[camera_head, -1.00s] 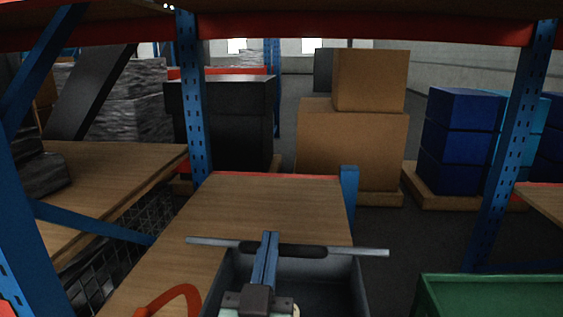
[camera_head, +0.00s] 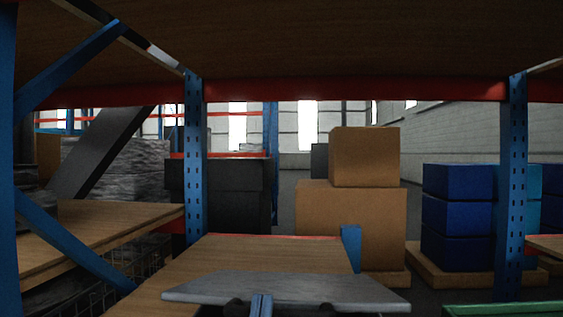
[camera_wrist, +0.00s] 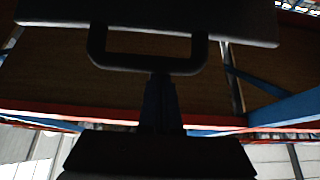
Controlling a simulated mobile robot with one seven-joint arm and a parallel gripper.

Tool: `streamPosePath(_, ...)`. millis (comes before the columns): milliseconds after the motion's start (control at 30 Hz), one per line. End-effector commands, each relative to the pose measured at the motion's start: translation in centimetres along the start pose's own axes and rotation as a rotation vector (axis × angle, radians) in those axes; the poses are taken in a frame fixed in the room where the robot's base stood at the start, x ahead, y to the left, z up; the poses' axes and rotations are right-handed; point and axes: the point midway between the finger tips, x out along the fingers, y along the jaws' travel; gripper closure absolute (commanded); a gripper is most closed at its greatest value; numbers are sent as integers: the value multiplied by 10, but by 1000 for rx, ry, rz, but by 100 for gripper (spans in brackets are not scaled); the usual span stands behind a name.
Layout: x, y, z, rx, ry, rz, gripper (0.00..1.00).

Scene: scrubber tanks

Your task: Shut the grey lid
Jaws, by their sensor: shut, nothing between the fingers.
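The grey lid (camera_head: 285,289) shows at the bottom of the head view as a wide, tilted plate, with its lower part near the frame edge. My gripper (camera_head: 262,303) shows as a narrow blue-grey piece in front of the lid's lower middle. In the wrist view the lid (camera_wrist: 150,14) spans the top, dark, with a U-shaped handle (camera_wrist: 148,66) on it. My shut, empty gripper (camera_wrist: 160,82) points at the middle of the handle. I cannot tell whether the fingers touch it. The tank below the lid is out of the head view.
A wooden shelf (camera_head: 270,253) lies behind the lid. Blue rack posts stand at left (camera_head: 194,150) and right (camera_head: 511,190), with a red beam (camera_head: 350,90) overhead. A green container (camera_head: 505,309) is at lower right. Cardboard boxes (camera_head: 350,225) stand farther back.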

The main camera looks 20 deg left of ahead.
Motion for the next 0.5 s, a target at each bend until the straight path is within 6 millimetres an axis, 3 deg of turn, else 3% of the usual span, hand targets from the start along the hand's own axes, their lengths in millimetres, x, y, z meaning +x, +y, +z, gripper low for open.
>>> streamPosePath(33,-12,0,16,1,17,0,100)
streamPosePath(500,-47,-1,52,1,174,-1,100)
